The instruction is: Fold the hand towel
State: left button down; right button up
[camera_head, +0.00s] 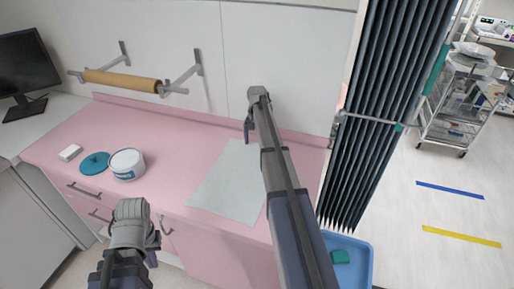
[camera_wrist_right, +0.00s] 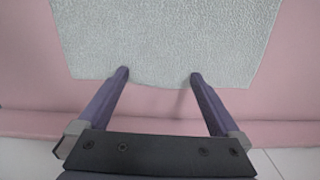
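The pale grey-green hand towel (camera_head: 222,188) lies spread flat on the pink counter; my right arm hides its right part. In the right wrist view the towel (camera_wrist_right: 165,40) fills the top, and its edge runs between my fingertips. My right gripper (camera_head: 247,134) points down at the towel's far edge.
A white tub (camera_head: 127,165), a teal lid (camera_head: 95,163) and a small white block (camera_head: 70,152) stand left on the counter (camera_head: 185,150). A paper roll (camera_head: 122,81) hangs on the wall. A dark curtain (camera_head: 375,120) and blue bin (camera_head: 357,262) are at the right.

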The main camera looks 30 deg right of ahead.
jog(key=shift+c, duration=0.7)
jog(key=c, duration=1.3)
jog(key=shift+c, duration=0.6)
jog(key=shift+s+a+r+p, duration=0.1)
jog(key=shift+a+r+p, duration=0.05)
jog(key=shift+r+p, duration=0.2)
grip_shut()
jog(key=s+a+r+p, duration=1.1)
jog(key=a+r+p, duration=0.2)
jog(key=r+p, duration=0.1)
jog(key=s+a+f+b, duration=0.3)
jog(key=a+f+b, duration=0.1)
jog(key=s+a+f+b, duration=0.3)
jog(key=a+f+b, duration=0.1)
jog(key=f+b, duration=0.1)
jog(key=s+a+f+b, duration=0.3)
jog(key=a+f+b, duration=0.1)
jog(key=shift+s+a+f, duration=0.25)
jog(key=shift+a+f, duration=0.05)
jog(key=shift+a, duration=0.1)
